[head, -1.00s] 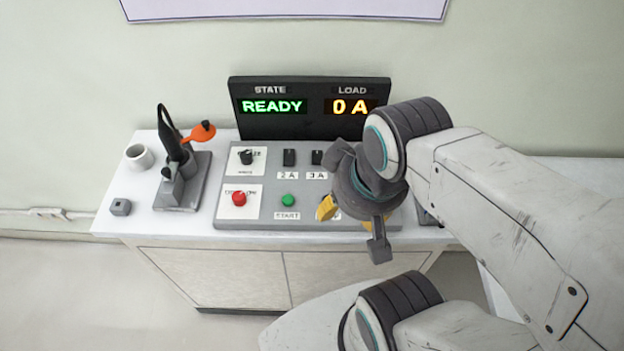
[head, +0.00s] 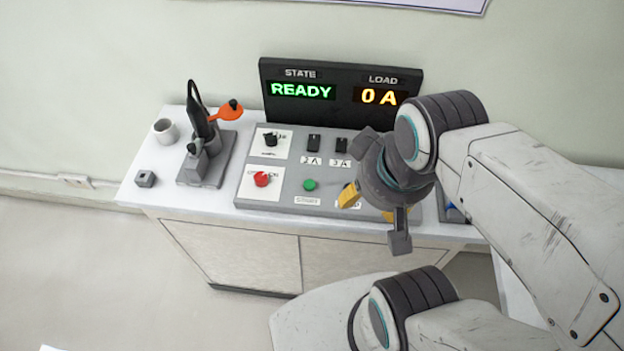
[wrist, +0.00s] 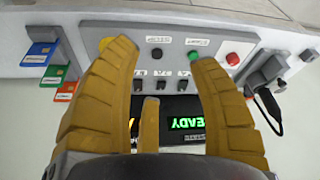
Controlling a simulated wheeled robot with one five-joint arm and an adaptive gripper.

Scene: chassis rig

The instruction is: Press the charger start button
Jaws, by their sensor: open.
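The green start button (head: 310,185) is on the sloped grey control panel (head: 330,195), above a START label. It also shows in the wrist view (wrist: 193,56), close beside the tip of the right yellow finger. My gripper (head: 370,207) is over the right part of the panel, right of the green button and apart from it in the head view. Its yellow fingers are spread and empty in the wrist view (wrist: 163,55). The display (head: 335,95) behind the panel reads READY and 0 A. My gripper hides the panel's right part in the head view.
A red button (head: 262,179) is left of the green one, with a black knob (head: 271,140) behind it. Black switches (head: 314,143) line the panel's back. A charger-like handle (head: 203,135) with an orange part and a white cup (head: 166,131) stand left. Coloured cards (wrist: 52,75) show in the wrist view.

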